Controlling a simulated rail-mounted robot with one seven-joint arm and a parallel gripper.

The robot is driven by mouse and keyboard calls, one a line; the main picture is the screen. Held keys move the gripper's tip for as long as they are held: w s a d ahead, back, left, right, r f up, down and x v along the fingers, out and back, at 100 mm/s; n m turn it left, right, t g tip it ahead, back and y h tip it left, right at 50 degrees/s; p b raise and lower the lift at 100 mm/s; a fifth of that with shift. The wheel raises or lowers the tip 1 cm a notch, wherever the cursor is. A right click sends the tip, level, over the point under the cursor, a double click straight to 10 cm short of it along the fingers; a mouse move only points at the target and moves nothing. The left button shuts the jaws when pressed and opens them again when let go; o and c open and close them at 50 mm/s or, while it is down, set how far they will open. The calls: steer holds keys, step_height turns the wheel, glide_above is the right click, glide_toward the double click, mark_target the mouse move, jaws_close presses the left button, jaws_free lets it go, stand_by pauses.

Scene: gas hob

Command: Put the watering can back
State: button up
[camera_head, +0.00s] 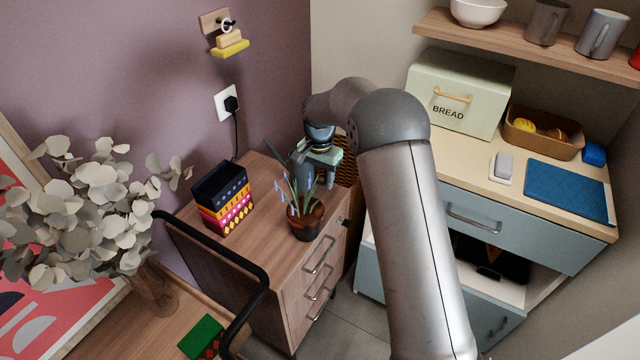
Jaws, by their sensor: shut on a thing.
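The dark blue-grey watering can (300,169) is small and partly hidden in the camera_head view. Its thin spout points up and to the left. My gripper (318,164) is at the can, over the back right of the wooden drawer cabinet (262,180), behind a potted plant. It is shut on the can. The fingertips and the can's handle are hard to make out. I cannot tell whether the can touches the cabinet top.
The plant pot (306,221) stands close in front of the can. A patterned box (222,196) stands to the left. A wicker basket (348,172) is behind on the right. A black curved rail (250,270) crosses the front left.

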mark_target(320, 184)
steer(key=shift+f, duration=1.55)
steer(key=shift+f, duration=0.1)
steer(key=shift+f, duration=0.15)
steer(key=o, duration=1.4)
steer(key=shift+c, duration=0.2)
step_height(320, 184, up, 12)
steer(key=shift+r, duration=0.25)
